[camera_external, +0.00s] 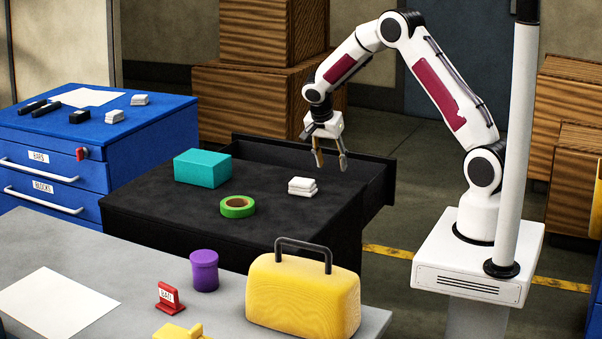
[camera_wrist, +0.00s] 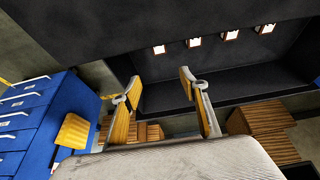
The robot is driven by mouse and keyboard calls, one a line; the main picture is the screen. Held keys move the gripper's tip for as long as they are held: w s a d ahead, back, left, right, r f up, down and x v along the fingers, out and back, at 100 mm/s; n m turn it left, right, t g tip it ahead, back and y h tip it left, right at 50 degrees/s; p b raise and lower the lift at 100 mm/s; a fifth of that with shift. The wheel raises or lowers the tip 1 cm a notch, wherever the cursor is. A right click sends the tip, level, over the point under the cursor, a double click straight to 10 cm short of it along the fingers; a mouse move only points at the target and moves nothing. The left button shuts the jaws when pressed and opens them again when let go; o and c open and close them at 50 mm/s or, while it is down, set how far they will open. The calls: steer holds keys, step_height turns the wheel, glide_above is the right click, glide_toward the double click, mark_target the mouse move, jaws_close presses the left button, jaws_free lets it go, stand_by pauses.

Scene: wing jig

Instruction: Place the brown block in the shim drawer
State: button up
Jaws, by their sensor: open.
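My gripper (camera_external: 330,168) is open and empty, with its fingers pointing down by the rear right of the black cabinet (camera_external: 150,213). In the wrist view its two fingers (camera_wrist: 168,98) are spread apart with nothing between them. A black drawer (camera_external: 379,187) stands pulled out at the back of that cabinet, near my fingers. Its dark inside also shows in the wrist view (camera_wrist: 240,80). No label for a shim drawer is readable on it. I cannot make out a small brown block in either view.
On the black top are a teal box (camera_external: 202,168), green tape (camera_external: 237,207) and stacked white pieces (camera_external: 302,187). A blue cabinet (camera_external: 50,160) has drawers marked BARS and BLOCKS. A yellow case (camera_external: 303,295) and purple jar (camera_external: 204,270) stand in front. Wooden crates (camera_external: 240,110) stand behind.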

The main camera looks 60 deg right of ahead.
steer(key=shift+r, duration=0.15)
steer(key=s+a+r+n+t+y, duration=0.1)
steer(key=s+a+r+n, duration=0.4)
steer(key=r, duration=0.4)
steer(key=s+a+r+n+t, duration=0.2)
steer(key=s+a+r+n, duration=0.1)
steer(key=s+a+r, duration=0.45)
steer(key=s+a+r+n+t+y, duration=0.1)
steer(key=s+a+r+n, duration=0.1)
steer(key=s+a+n, duration=0.3)
steer(key=s+a+r+n+t+y, duration=0.1)
steer(key=s+a+r+n+y, duration=0.1)
steer(key=s+a+n, duration=0.3)
steer(key=shift+s+a+r+t, duration=0.3)
steer(key=shift+s+a+r, duration=0.8)
steer(key=shift+s, duration=2.75)
steer(key=shift+a+f, duration=0.35)
steer(key=shift+f, duration=0.05)
